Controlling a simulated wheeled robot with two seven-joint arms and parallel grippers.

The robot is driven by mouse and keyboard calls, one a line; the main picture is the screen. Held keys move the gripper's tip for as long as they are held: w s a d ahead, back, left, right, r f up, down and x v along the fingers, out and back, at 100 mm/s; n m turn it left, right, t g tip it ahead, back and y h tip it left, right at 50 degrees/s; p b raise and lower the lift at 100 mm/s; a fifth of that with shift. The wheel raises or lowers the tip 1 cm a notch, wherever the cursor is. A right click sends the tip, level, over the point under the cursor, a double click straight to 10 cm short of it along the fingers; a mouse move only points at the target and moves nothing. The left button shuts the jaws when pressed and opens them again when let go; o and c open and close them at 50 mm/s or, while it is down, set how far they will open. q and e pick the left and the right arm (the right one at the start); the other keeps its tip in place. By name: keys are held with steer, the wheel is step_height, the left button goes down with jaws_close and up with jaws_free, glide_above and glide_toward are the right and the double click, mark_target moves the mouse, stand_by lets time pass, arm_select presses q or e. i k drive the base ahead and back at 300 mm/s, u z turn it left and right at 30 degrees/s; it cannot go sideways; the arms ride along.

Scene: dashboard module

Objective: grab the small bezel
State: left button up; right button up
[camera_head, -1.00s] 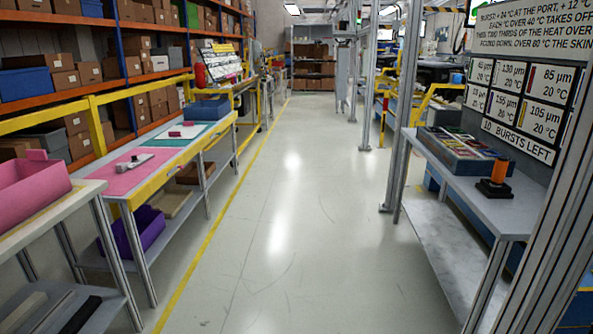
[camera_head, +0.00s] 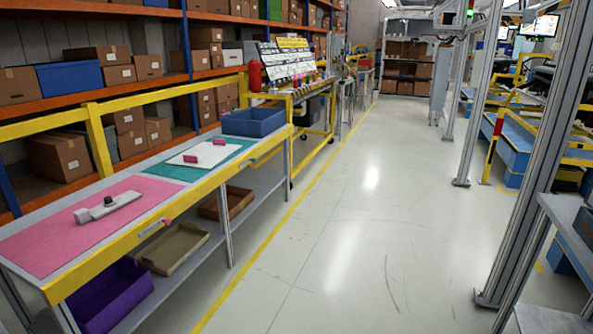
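A pale grey elongated part (camera_head: 108,207) with a small dark knob lies on the pink mat (camera_head: 50,243) at the near end of the workbench on the left. Two small pink pieces, one of them a pink block (camera_head: 190,158), lie on or beside a white sheet (camera_head: 210,153) on the teal mat (camera_head: 172,170). I cannot tell which of these, if any, is the small bezel. Neither of my grippers shows in the head view.
A blue bin (camera_head: 254,122) stands at the bench's far end. A purple bin (camera_head: 108,296) and brown trays, one a tan tray (camera_head: 172,248), sit on its lower shelf. The aisle floor (camera_head: 330,240) is clear. Metal posts and a grey table edge (camera_head: 552,322) stand on the right.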

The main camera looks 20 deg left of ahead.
mark_target(82, 216)
steer(key=u, duration=0.45)
steer(key=i, duration=1.85)
steer(key=u, duration=0.95)
